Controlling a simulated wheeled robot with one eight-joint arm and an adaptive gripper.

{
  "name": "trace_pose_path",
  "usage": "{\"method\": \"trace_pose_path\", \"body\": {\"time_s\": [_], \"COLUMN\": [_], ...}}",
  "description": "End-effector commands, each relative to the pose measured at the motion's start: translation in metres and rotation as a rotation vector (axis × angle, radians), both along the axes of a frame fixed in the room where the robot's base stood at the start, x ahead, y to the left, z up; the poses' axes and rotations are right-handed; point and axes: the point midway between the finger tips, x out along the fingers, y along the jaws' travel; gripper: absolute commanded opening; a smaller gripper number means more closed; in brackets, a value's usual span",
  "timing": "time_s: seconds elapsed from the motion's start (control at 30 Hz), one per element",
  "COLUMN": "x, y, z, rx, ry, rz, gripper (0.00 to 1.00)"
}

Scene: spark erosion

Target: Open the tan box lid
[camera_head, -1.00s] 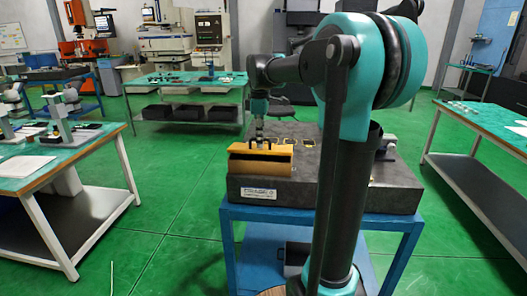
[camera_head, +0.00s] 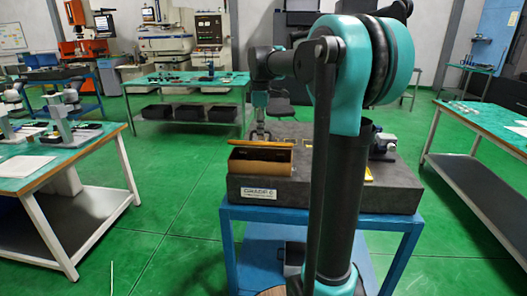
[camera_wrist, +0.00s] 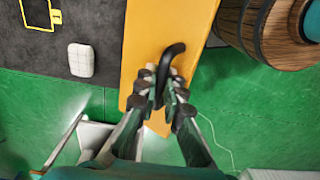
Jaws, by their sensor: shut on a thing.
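The tan box (camera_head: 259,168) sits at the front left of the dark stone block. Its lid (camera_head: 262,143) shows as a thin yellow-orange strip above the box, seen nearly edge-on, with a dark gap under it. In the wrist view the lid (camera_wrist: 165,28) is a broad orange panel with a black curved handle (camera_wrist: 171,58). My gripper (camera_wrist: 168,88) is shut on that handle. In the head view my gripper (camera_head: 260,132) is behind the lid's upper edge, and the lid partly hides it. The box's inside is mostly hidden.
The stone block (camera_head: 330,195) rests on a blue stand (camera_head: 300,214). Yellow-outlined spots (camera_wrist: 38,12) and a small white block (camera_wrist: 81,60) are on its top. Green-topped tables stand left (camera_head: 60,160) and right (camera_head: 490,125). A round wooden thing (camera_wrist: 270,25) shows in the wrist view.

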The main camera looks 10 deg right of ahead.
Motion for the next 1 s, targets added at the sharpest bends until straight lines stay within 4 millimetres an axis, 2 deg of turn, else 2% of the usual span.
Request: {"method": "trace_pose_path", "body": {"time_s": [0.57,1.0], "x": [0.008,0.023], "y": [-0.003,-0.007], "z": [0.005,0.012], "rx": [0.000,0.001], "ry": [0.000,0.000], "rz": [0.000,0.000], "gripper": [0.00,0.00]}}
